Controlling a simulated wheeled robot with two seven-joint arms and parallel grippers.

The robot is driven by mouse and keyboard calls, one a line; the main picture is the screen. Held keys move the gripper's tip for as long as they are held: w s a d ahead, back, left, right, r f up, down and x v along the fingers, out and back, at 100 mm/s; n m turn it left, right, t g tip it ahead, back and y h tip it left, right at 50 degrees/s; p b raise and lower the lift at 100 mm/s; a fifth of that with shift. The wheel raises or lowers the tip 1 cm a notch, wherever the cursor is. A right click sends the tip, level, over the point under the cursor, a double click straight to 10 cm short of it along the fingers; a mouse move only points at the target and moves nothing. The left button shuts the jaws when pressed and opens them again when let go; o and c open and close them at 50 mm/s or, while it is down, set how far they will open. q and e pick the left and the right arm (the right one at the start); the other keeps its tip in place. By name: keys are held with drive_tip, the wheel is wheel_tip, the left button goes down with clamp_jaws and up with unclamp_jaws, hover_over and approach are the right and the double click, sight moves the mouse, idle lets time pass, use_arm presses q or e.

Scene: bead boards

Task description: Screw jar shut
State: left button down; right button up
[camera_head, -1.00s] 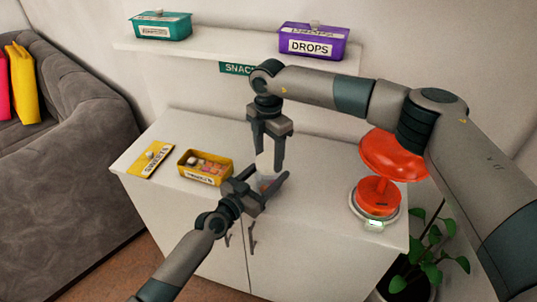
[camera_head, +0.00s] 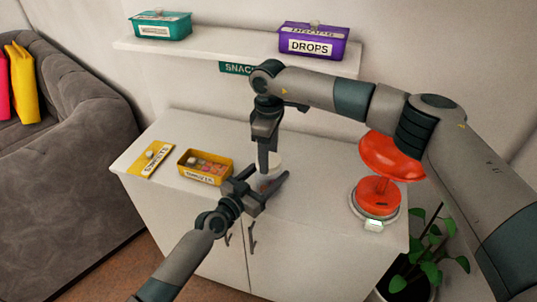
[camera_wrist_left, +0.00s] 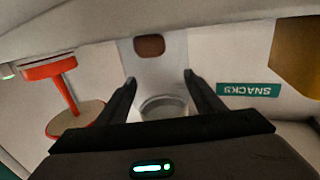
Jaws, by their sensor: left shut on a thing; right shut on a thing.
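The jar (camera_head: 267,184) is a small clear vessel with something pinkish in it, over the front part of the white cabinet. My left gripper (camera_head: 264,182) is shut on it from the side. The left wrist view shows the jar's round rim (camera_wrist_left: 163,106) between the two fingers. The white lid (camera_head: 275,161) is directly above the jar. My right gripper (camera_head: 268,163) points down and is shut on the lid. The fingers partly hide both lid and jar, so I cannot tell whether the lid touches the rim.
An open yellow box (camera_head: 205,180) of sweets and its yellow lid (camera_head: 153,160) lie left on the cabinet top (camera_head: 318,190). A red scale (camera_head: 378,200) stands right. A teal box (camera_head: 160,27) and a purple box (camera_head: 313,44) stand on the shelf above.

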drive_tip(key=o, duration=1.1)
drive_tip(key=shift+c, duration=0.2)
drive_tip(key=shift+r, duration=2.25)
drive_tip(key=shift+c, duration=0.2)
